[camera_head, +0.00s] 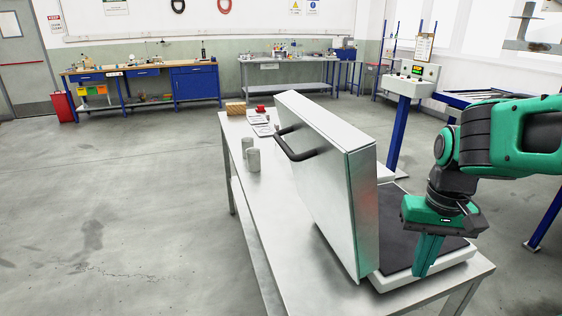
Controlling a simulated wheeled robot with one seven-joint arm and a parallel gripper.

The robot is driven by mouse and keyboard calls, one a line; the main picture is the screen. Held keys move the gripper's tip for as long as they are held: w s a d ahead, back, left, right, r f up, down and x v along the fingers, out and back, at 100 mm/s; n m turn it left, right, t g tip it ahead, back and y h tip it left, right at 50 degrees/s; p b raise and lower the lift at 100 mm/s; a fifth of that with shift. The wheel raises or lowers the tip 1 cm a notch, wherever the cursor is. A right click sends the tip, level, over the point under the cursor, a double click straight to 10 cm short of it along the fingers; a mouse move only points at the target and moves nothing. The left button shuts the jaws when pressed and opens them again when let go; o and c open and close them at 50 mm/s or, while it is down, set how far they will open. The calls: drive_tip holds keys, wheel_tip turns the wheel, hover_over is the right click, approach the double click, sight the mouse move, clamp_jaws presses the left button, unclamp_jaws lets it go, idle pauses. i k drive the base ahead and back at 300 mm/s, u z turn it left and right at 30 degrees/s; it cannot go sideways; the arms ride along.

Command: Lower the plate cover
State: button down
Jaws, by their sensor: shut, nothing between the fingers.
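The plate cover (318,178) is a large silver box-like lid, standing raised and tilted on the table, with a dark bar handle (291,147) on its left face. To its right lies a base with a dark plate (398,258) in a pale frame, partly hidden by the cover and my gripper. My gripper (424,272) is green, points down and is shut with nothing held. It is to the right of the cover, over or in front of the plate's right part. I cannot tell whether it touches the plate. It is apart from the handle.
A control box on a blue post (402,120) stands behind. Open floor (120,210) lies to the left.

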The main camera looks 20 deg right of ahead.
sight(338, 188)
drive_tip(key=k, duration=0.45)
drive_tip(key=z, duration=1.6)
drive_tip(key=k, duration=1.5)
drive_tip(key=u, duration=1.55)
drive_tip(key=i, duration=1)
drive_tip(key=z, duration=0.05)
